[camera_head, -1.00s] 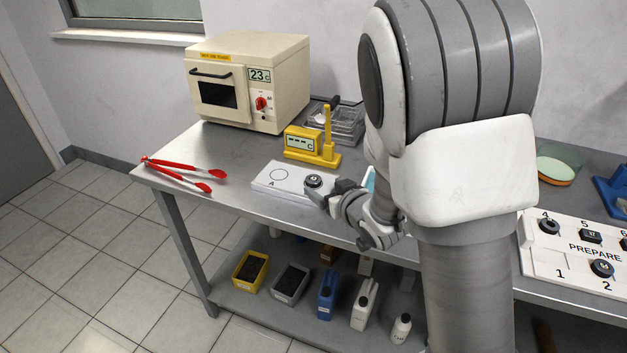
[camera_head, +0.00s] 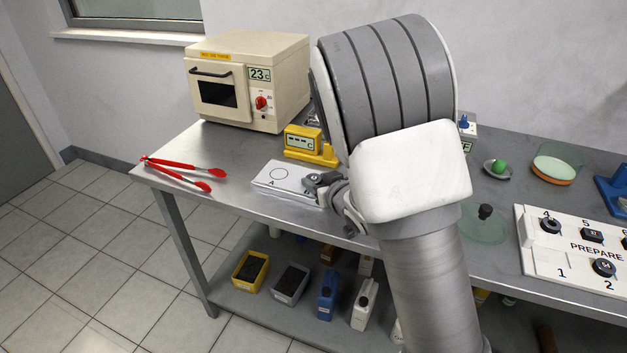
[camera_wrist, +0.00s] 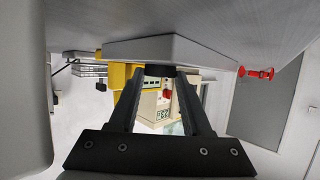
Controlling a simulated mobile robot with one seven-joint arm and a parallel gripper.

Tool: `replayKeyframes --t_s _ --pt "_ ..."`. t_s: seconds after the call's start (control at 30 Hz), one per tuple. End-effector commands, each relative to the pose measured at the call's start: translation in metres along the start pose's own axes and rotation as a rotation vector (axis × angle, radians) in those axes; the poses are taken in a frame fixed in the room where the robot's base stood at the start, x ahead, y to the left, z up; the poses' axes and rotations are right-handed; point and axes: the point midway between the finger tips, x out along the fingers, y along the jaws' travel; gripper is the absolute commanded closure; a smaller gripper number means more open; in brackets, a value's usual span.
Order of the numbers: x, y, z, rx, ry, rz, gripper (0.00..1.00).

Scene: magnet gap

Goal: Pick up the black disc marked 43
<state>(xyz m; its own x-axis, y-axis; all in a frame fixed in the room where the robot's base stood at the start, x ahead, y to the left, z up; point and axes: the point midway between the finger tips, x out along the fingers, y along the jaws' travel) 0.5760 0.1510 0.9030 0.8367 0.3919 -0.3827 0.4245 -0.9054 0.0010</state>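A black disc (camera_head: 311,182) sits on the right part of a white board (camera_head: 277,176) with a circle marked A; its marking is not legible. My gripper (camera_head: 325,181) is low at the board's right edge, close beside the disc and partly covering it. In the wrist view the disc (camera_wrist: 160,70) appears at the board's face (camera_wrist: 190,50), between the tips of my two spread fingers (camera_wrist: 159,80). The fingers show gaps on both sides of it, so my gripper is open. I cannot tell how far the tips reach around it.
A yellow meter (camera_head: 302,142) stands just behind the board, with a beige oven (camera_head: 248,82) further back. Red tongs (camera_head: 180,172) lie at left. A PREPARE board (camera_head: 580,265) with several black pieces is at right. My arm hides the middle of the bench.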

Motion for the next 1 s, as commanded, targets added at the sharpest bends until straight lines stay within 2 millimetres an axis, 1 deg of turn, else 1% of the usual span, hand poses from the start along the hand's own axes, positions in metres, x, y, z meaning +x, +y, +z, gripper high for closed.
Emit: replayKeyframes --t_s 0.03,0.2,0.47,0.63,0.77,0.87,0.9,1.0 --pt "0.0 0.0 0.0 0.0 0.0 0.0 0.7" --pt "0.0 0.0 0.0 0.0 0.0 0.0 1.0" --pt "0.0 0.0 -0.001 0.0 0.001 0.0 1.0" --pt "-0.002 0.0 -0.006 0.001 0.003 0.0 1.0" --pt "-0.007 0.0 -0.019 0.001 0.004 0.001 1.0" --pt "-0.014 0.001 -0.035 0.002 0.006 0.001 1.0" --pt "-0.018 0.001 -0.045 0.002 0.008 0.0 1.0" --pt "-0.028 0.024 -0.05 0.003 0.004 0.007 1.0"
